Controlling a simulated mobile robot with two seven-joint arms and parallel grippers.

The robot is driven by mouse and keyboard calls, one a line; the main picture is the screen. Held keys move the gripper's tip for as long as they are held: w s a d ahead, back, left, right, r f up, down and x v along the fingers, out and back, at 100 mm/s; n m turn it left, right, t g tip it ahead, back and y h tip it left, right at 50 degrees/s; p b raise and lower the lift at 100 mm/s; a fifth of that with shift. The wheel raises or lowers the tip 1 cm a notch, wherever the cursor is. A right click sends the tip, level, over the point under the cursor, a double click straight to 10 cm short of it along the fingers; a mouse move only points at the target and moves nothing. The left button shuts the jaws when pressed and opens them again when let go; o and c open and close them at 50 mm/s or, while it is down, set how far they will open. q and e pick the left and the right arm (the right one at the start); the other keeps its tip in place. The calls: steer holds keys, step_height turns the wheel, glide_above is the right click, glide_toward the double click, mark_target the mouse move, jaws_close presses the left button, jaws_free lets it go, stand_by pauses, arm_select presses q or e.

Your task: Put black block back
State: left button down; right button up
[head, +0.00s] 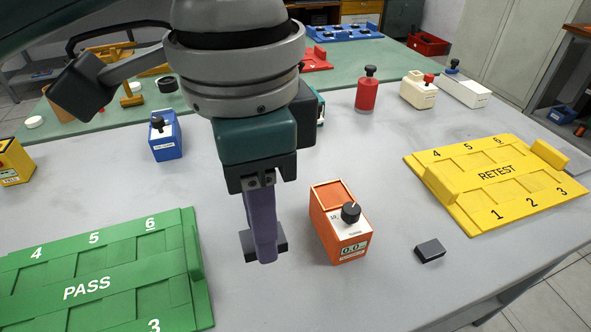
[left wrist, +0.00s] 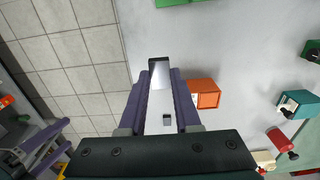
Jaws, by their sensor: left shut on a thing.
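My left gripper (head: 263,250) is shut on a small black block (head: 248,246) above the grey table, left of the orange meter box. The block's ends stick out on both sides of the purple finger. In the left wrist view the held block (left wrist: 158,61) shows dark between the fingertips. A second small black block (head: 430,250) lies on the table right of the orange box, and it also shows in the left wrist view (left wrist: 166,120). My right gripper (left wrist: 42,148) shows at the lower left of the left wrist view, fingers apart, above the floor.
The orange meter box (head: 336,222) stands close to the held block. A green PASS tray (head: 100,275) lies at left and a yellow RETEST tray (head: 490,182) at right. A blue box (head: 165,137) and a red cylinder (head: 368,92) stand farther back. The table's front middle is clear.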

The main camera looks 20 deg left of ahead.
arm_select(q)
steer(key=b, duration=0.3)
glide_above(273, 308)
step_height(273, 308, down, 11)
steer(key=shift+d+f, duration=0.1)
steer(key=shift+f+b, duration=0.5)
steer(key=shift+f, duration=1.55)
steer(key=shift+f, duration=0.1)
steer(key=c, duration=0.6)
jaws_free()
